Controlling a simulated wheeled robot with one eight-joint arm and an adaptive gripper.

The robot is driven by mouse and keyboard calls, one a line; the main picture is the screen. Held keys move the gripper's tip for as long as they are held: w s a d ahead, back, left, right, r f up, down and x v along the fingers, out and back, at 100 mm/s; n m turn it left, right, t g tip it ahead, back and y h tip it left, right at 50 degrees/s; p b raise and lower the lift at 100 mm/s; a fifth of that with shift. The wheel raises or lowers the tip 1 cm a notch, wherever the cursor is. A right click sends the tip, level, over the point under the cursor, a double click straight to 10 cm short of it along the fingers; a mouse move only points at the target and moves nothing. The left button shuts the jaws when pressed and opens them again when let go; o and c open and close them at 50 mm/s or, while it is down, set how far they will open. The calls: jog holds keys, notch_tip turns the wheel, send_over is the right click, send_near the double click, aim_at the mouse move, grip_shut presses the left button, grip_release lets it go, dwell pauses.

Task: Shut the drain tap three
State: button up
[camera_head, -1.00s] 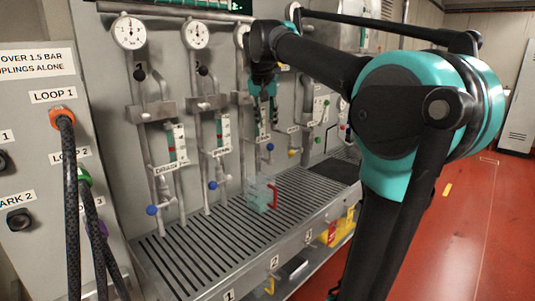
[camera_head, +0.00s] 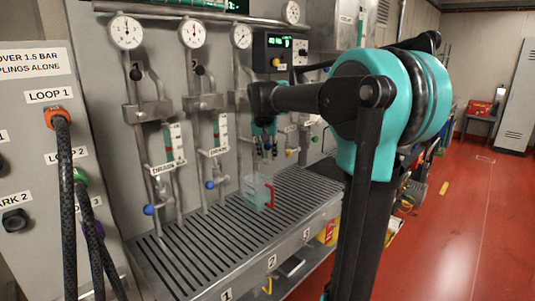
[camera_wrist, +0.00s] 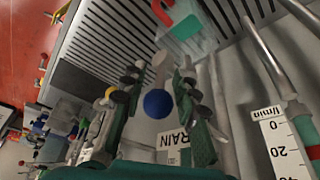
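The third drain tap's blue ball knob (camera_wrist: 157,103) sits at the end of a short grey stem in the wrist view, beside a partly hidden label ending in "RAIN" (camera_wrist: 172,143). My gripper (camera_wrist: 159,78) is open, with one finger on each side of the knob and stem. Gaps show between the knob and both fingers. In the head view my gripper (camera_head: 265,150) points down in front of the third pipe, and largely hides that tap. The other blue drain knobs are at the first pipe (camera_head: 148,210) and second pipe (camera_head: 210,185).
A clear jug with a red handle (camera_head: 259,194) stands on the slotted grating (camera_head: 205,240) below the taps; it also shows in the wrist view (camera_wrist: 190,28). Round gauges (camera_head: 193,33) top the pipes. Hoses (camera_head: 68,190) hang at left. Red floor (camera_head: 470,220) is open at right.

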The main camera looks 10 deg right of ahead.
jog(key=shift+c, duration=0.6)
grip_shut()
jog(key=t+h, duration=0.2)
jog(key=s+a+f+t+h, duration=0.1)
jog(key=t+h, duration=0.1)
jog(key=h, duration=0.1)
jog(key=a+n+t+h, duration=0.1)
jog(key=t+h, duration=0.1)
jog(key=shift+s+a+f+h, duration=0.2)
jog(key=shift+s+f+h, duration=0.05)
jog(key=shift+s+h, duration=0.15)
dwell(0.5)
jog(key=shift+o, duration=0.6)
grip_release()
